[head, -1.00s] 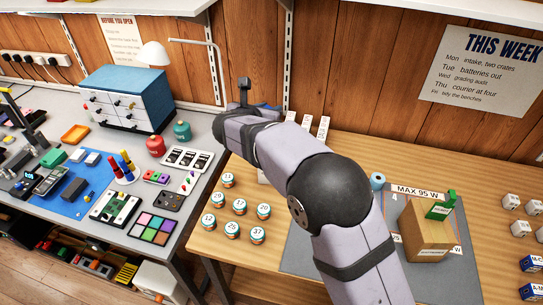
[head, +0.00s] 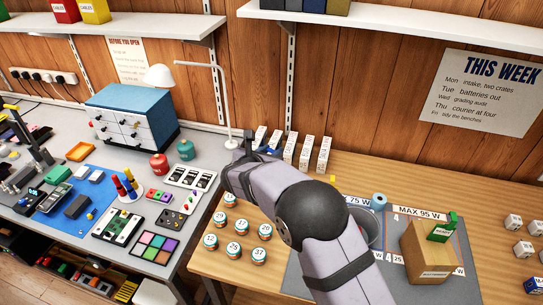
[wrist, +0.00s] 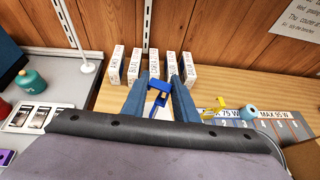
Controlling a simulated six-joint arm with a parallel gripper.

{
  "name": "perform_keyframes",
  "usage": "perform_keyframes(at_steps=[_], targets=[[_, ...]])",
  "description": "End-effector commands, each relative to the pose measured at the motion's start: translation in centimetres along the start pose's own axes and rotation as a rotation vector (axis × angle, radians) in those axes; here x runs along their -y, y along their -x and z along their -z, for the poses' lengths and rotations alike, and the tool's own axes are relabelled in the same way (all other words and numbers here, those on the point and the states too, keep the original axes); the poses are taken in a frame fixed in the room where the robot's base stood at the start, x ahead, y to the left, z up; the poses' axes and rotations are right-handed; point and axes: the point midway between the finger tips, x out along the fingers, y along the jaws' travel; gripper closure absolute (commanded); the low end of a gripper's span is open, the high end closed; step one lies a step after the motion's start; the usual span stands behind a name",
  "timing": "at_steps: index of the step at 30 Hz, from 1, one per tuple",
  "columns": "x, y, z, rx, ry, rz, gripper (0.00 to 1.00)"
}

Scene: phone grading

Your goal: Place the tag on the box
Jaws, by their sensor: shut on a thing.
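My gripper (wrist: 158,84) is in the wrist view, its two blue-grey fingers around a small bright blue piece (wrist: 157,98), which may be the tag. The gripper is shut on it, in front of a row of upright white cartons (wrist: 136,64). The row also shows in the head view (head: 289,147), where my arm hides most of the gripper and the piece. A brown cardboard box (head: 425,250) stands on the grey mat at right in the head view. A small green piece (head: 443,229) sits on top of it. My gripper is well left of this box.
Several numbered round tins (head: 235,250) stand on the wooden table to the left. A blue tape roll (head: 379,200) lies near the "MAX 95 W" strip. White cubes (head: 513,222) are at far right. Shelves hang above.

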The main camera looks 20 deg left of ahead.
Motion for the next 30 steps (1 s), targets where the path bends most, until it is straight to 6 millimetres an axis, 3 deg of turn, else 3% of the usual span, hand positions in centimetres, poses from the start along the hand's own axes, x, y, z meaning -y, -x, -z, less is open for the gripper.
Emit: perform_keyframes(at_steps=[6, 19, 20, 22, 30], targets=[[0.0, -0.8, 1.7, 0.000, 0.000, 0.000, 1.00], [0.0, -1.1, 2.2, 0.000, -0.001, 0.000, 1.00], [0.0, -1.1, 2.2, 0.000, -0.001, 0.000, 0.71], [0.0, -1.0, 2.1, 0.000, -0.001, 0.000, 0.55], [0.0, -1.0, 2.1, 0.000, 0.000, 0.000, 0.55]])
